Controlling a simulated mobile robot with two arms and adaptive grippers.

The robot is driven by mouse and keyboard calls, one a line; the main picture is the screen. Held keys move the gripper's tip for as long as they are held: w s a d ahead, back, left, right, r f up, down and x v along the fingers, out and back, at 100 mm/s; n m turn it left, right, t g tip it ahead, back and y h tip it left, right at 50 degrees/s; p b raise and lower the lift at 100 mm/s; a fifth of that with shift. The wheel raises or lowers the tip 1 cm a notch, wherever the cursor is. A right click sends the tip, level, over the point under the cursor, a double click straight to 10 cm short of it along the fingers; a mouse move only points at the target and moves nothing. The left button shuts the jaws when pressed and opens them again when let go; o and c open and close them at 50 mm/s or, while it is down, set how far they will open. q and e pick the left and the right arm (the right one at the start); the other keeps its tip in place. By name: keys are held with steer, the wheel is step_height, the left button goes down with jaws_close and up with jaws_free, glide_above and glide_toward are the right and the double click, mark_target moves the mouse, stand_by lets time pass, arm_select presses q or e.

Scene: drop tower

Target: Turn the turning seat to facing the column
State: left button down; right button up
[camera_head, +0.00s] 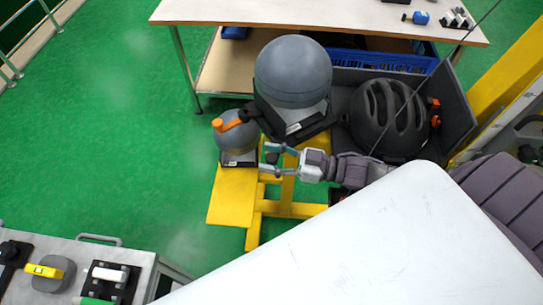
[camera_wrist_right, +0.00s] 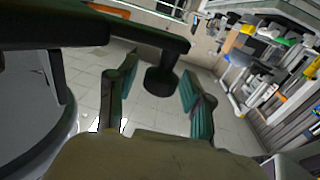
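The turning seat (camera_head: 455,100) appears as a dark grey shell with a tall side at the right, above a yellow frame (camera_head: 287,195). A black helmet (camera_head: 388,117) and a large grey ball (camera_head: 293,70) are at it. A black arm runs beneath the ball; in the right wrist view a black bar (camera_wrist_right: 140,32) ends in a round black knob (camera_wrist_right: 161,82). My right gripper (camera_head: 264,159) is open, its fingers on either side of the knob in the wrist view (camera_wrist_right: 160,72); contact cannot be told. My left gripper is out of view.
A workbench (camera_head: 310,12) is behind, a grey cart (camera_head: 75,252) at lower left. A yellow column (camera_head: 508,65) rises at right. Green floor at left is clear.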

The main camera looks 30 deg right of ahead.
step_height(320, 180, up, 10)
stand_by(0.7)
